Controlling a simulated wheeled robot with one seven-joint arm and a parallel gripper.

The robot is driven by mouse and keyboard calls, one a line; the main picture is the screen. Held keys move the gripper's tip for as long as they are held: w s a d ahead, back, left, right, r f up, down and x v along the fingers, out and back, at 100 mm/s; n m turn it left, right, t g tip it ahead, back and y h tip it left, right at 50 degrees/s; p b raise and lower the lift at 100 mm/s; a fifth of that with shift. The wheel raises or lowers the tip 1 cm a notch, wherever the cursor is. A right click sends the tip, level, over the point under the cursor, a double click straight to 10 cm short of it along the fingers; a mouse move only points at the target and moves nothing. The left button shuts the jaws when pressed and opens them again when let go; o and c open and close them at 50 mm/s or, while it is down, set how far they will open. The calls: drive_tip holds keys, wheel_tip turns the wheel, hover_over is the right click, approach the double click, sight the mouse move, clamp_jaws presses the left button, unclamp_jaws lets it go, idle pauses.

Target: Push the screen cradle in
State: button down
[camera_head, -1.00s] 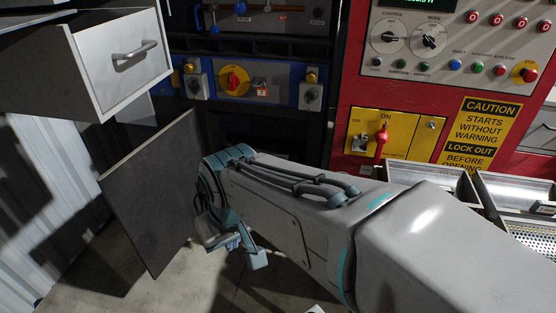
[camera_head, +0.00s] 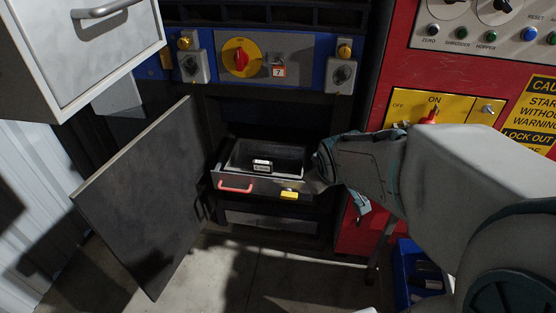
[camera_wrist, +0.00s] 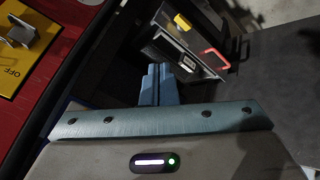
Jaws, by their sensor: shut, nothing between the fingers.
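The screen cradle (camera_head: 264,186) is a dark, drawer-like tray in the black cabinet below the blue panel. It stands out from its opening. Its front has a red handle (camera_head: 236,187) and a yellow tab (camera_head: 289,194); a small light-coloured labelled block (camera_head: 262,166) sits inside. In the wrist view the cradle (camera_wrist: 183,54) is beyond my fingers, up and to the right. My gripper (camera_wrist: 158,72) is shut and empty, apart from the cradle in that view. In the head view my wrist is just right of the cradle and my fingertips are hard to make out.
A dark open door panel (camera_head: 145,195) stands left of the cradle. A pale drawer (camera_head: 95,45) juts out at upper left. The red control cabinet (camera_head: 400,60) is on the right, with a blue bin (camera_head: 409,270) below. The floor before the cradle is clear.

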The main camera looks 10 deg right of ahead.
drive_tip(key=w+d+f+n+t+b, duration=0.2)
drive_tip(key=w+d+f+n+b, duration=0.1)
drive_tip(key=w+f+b, duration=0.3)
drive_tip(key=n+t+y+b, duration=0.7)
drive_tip(key=n+y+b, duration=0.2)
drive_tip(key=n+b, duration=0.75)
approach(289, 181)
drive_tip(key=shift+m, duration=0.75)
drive_tip(key=a+b, duration=0.1)
drive_tip(key=w+a+b, duration=0.1)
drive_tip(key=a+b, duration=0.1)
drive_tip(key=a, duration=0.1)
drive_tip(key=shift+w+f, duration=0.15)
drive_tip(key=shift+f, duration=0.1)
drive_tip(key=shift+w+d+r+b, duration=0.1)
drive_tip(key=shift+w+d+b, duration=0.3)
drive_tip(key=shift+w, duration=0.6)
drive_tip(key=shift+w+d+b, duration=0.25)
drive_tip(key=shift+w+d, duration=0.2)
drive_tip(key=shift+w, duration=0.55)
